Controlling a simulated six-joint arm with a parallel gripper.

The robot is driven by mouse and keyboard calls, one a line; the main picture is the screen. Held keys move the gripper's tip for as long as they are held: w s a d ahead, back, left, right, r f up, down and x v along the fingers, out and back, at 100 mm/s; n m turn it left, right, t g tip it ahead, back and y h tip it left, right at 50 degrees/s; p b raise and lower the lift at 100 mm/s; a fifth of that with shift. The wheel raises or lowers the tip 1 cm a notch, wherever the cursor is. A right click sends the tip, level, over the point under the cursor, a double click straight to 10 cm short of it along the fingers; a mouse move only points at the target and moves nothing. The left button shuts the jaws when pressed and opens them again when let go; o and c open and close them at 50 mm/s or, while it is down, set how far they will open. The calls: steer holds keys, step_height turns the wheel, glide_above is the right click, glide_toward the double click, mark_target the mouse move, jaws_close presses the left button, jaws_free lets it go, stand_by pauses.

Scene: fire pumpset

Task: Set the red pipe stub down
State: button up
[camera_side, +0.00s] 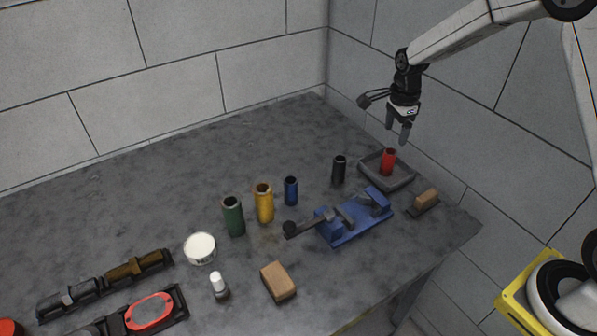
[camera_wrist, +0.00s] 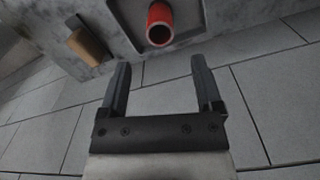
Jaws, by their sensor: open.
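The red pipe stub (camera_side: 389,161) stands upright in a shallow grey square tray (camera_side: 402,182) at the right end of the table. In the wrist view the red pipe stub (camera_wrist: 160,33) shows its open top end, beyond my fingertips, with part of the tray (camera_wrist: 122,22) around it. My gripper (camera_side: 398,138) is open and empty, above the stub and slightly to its right, apart from it. In the wrist view my gripper (camera_wrist: 158,75) has both fingers spread with nothing between them.
A blue vise (camera_side: 352,222) and a black pipe (camera_side: 339,170) stand left of the tray. A wooden-topped brush (camera_side: 426,201) lies to its right. Blue (camera_side: 291,190), yellow (camera_side: 264,204) and green (camera_side: 233,216) pipes stand further left. Walls rise close behind the tray.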

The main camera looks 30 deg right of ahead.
steer(key=shift+r, duration=1.35)
steer(key=shift+s+a, duration=0.1)
steer(key=shift+s+a+r+n, duration=0.1)
steer(key=shift+s+a+n, duration=0.35)
steer(key=shift+n, duration=0.25)
steer(key=s+a+n+t, duration=0.1)
steer(key=s+a+n, duration=0.3)
steer(key=s+n, duration=0.5)
steer(key=s+a+n+t, duration=0.1)
steer(key=s+a+n, duration=0.3)
steer(key=s+n, duration=0.5)
steer(key=shift+s+a+f+n+t, duration=0.15)
steer(key=shift+a+f+n+t, duration=0.15)
steer(key=shift+n, duration=0.5)
